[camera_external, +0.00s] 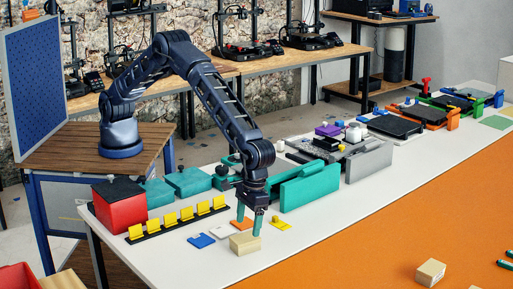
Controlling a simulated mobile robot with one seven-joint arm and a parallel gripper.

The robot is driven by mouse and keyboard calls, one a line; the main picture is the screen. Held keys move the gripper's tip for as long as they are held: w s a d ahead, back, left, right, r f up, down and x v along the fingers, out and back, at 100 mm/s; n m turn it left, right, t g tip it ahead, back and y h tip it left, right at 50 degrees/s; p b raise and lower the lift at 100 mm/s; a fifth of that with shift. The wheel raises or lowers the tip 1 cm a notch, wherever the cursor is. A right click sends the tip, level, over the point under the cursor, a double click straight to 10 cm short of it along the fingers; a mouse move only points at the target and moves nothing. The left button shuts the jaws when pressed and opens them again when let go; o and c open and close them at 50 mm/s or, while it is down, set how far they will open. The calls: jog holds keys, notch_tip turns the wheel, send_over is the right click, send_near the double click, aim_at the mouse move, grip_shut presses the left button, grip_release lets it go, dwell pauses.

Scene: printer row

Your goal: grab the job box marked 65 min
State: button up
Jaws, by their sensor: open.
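A small tan box (244,244) lies on the white table near its front edge. My gripper (249,227) points down right over this box, with its teal fingers apart. The right fingertip overlaps the box's top right edge in the picture; I cannot tell whether it touches. Nothing is held. A second tan box (430,272) sits on the orange surface at the lower right, well away from my gripper. Any 65 min marking is too small to read on either box.
A row of yellow cards (186,216) in a dark holder stands left of the gripper. Flat blue (201,240), orange and yellow tags lie near the box. A red box (119,204) stands at the table's left end, and a teal unit (309,187) stands close behind the gripper's right.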

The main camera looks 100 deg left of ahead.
aim_at(245, 237)
jog(key=shift+s+d+f, duration=0.1)
jog(key=shift+s+f, duration=0.1)
jog(key=shift+f, duration=0.85)
jog(key=shift+s+d+f, duration=0.15)
jog(key=shift+f, duration=0.85)
jog(key=shift+s+d+f, duration=0.1)
jog(key=shift+s+f, duration=0.1)
jog(key=shift+f, duration=0.85)
jog(key=c, duration=1.1)
jog(key=shift+r, duration=0.15)
